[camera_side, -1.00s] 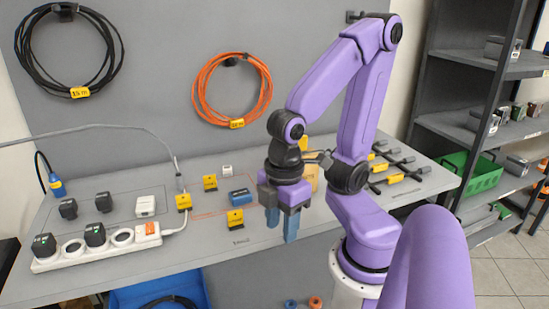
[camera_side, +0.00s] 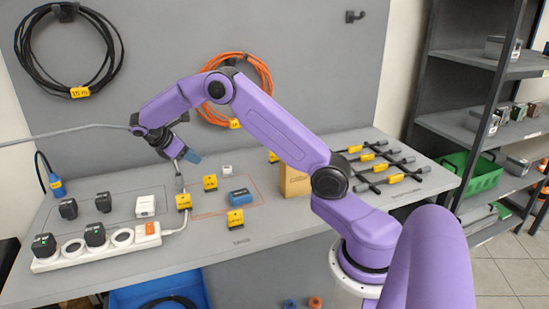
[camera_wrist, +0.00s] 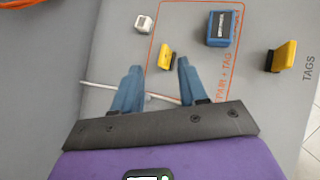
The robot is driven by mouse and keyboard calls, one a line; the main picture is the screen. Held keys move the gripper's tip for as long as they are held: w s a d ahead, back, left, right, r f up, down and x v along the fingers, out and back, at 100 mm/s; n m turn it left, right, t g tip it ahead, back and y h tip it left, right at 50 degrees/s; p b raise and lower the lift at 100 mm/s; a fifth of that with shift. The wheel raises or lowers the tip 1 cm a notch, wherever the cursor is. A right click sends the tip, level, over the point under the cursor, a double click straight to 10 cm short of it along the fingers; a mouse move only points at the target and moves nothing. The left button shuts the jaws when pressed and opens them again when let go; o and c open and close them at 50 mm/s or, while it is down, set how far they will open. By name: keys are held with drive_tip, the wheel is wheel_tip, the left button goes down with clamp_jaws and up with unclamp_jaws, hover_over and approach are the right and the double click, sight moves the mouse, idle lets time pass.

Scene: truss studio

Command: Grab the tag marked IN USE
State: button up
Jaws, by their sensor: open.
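Several yellow tags with black parts stand on the grey bench. In the side view one tag (camera_side: 210,182) is left of the blue box, one (camera_side: 235,218) is nearer the front edge, and one (camera_side: 183,201) is at the white power cable. Their lettering is too small to read, so I cannot tell which says IN USE. My gripper (camera_side: 190,157) is raised above the bench's back left. In the wrist view my gripper (camera_wrist: 158,72) is open and empty; one tag (camera_wrist: 167,57) shows beyond the gap between its fingers, another (camera_wrist: 283,56) further right.
The blue box (camera_side: 240,196) and white cube (camera_side: 227,169) are close to the tags. A power strip (camera_side: 95,248) with plugs lies at left. Bare bench lies near the front.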

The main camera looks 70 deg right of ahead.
drive_tip(key=d+f+g, duration=0.1)
drive_tip(key=d, duration=0.5)
drive_tip(key=d+f+g+h, duration=0.1)
drive_tip(key=d+f, duration=0.1)
drive_tip(key=d, duration=0.3)
drive_tip(key=d+f+m+g, duration=0.1)
drive_tip(key=d+f+g, duration=0.1)
drive_tip(key=d, duration=0.4)
drive_tip(key=shift+s+d+f+h, duration=0.1)
drive_tip(key=shift+s+d+h, duration=0.25)
drive_tip(key=shift+s+h, duration=0.05)
drive_tip(key=s+d+f, duration=0.2)
drive_tip(key=s+d, duration=0.1)
drive_tip(key=d, duration=0.1)
drive_tip(key=s+d+f+g, duration=0.1)
drive_tip(key=s+d+f, duration=0.1)
drive_tip(key=d, duration=0.3)
drive_tip(key=s+d+f+g, duration=0.1)
drive_tip(key=s+d+f, duration=0.1)
drive_tip(key=s+d, duration=0.2)
drive_tip(key=shift+s+d+m, duration=0.4)
drive_tip(key=shift+d, duration=0.15)
drive_tip(key=shift+s+x, duration=0.2)
drive_tip(key=shift+x, duration=2.9)
drive_tip(key=shift+a+r, duration=0.1)
drive_tip(key=shift+a, duration=0.05)
clamp_jaws()
